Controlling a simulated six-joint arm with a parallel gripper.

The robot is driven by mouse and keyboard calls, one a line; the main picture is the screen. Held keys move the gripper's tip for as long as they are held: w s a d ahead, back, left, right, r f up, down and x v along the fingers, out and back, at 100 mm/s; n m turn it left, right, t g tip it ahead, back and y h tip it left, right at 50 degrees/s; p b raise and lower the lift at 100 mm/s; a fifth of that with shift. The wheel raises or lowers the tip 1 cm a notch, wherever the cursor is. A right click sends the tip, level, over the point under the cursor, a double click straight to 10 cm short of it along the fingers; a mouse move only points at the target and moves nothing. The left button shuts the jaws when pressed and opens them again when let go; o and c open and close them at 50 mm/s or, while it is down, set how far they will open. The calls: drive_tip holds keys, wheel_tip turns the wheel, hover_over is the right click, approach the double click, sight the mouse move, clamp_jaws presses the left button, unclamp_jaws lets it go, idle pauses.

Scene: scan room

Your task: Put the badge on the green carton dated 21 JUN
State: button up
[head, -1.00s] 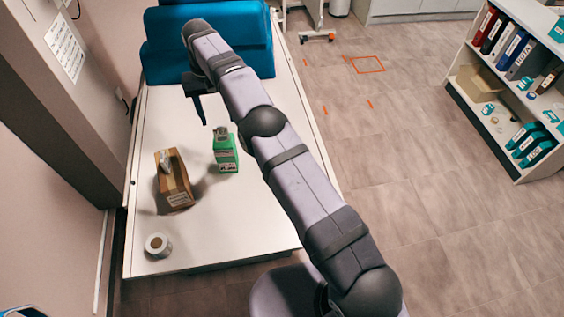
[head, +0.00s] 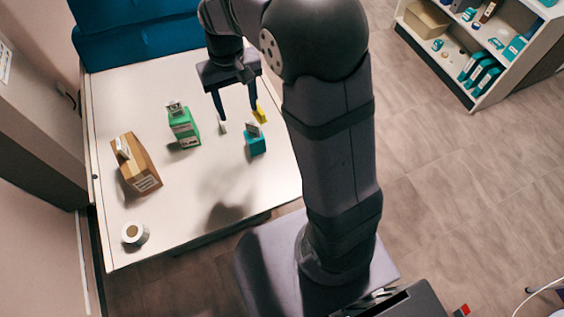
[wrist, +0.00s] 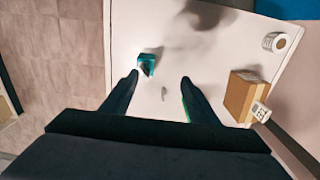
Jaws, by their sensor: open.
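A green carton (head: 185,130) stands on the white table, with a pale printed piece on its top; I cannot read its date. In the wrist view only a green sliver (wrist: 187,113) shows behind a finger. A small whitish piece (head: 223,127) is on the table between the green and teal cartons; it may be the badge, but I cannot tell. It also shows in the wrist view (wrist: 164,92), between and beyond the fingers. My gripper (head: 238,115) is open and empty above the table, right of the green carton; its fingers fill the wrist view's middle (wrist: 158,76).
A teal carton (head: 256,144) stands right of the whitish piece, with a yellow piece (head: 261,114) behind it. A brown carton (head: 138,168) and a white tape roll (head: 135,234) are at left. The table's (head: 190,200) front middle is clear. Blue cushions lie at the back.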

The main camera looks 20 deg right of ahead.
drive_tip(key=s+d+f, duration=0.2)
drive_tip(key=s, duration=0.6)
drive_tip(key=s+d+f, duration=0.2)
drive_tip(key=s, duration=0.7)
drive_tip(key=shift+s+d+f, duration=0.15)
drive_tip(key=shift+d+f, duration=0.05)
wheel_tip(320, 180, down, 8)
drive_tip(key=b, duration=0.7)
drive_tip(key=shift+r+b, duration=0.15)
drive_tip(key=shift+b, duration=0.2)
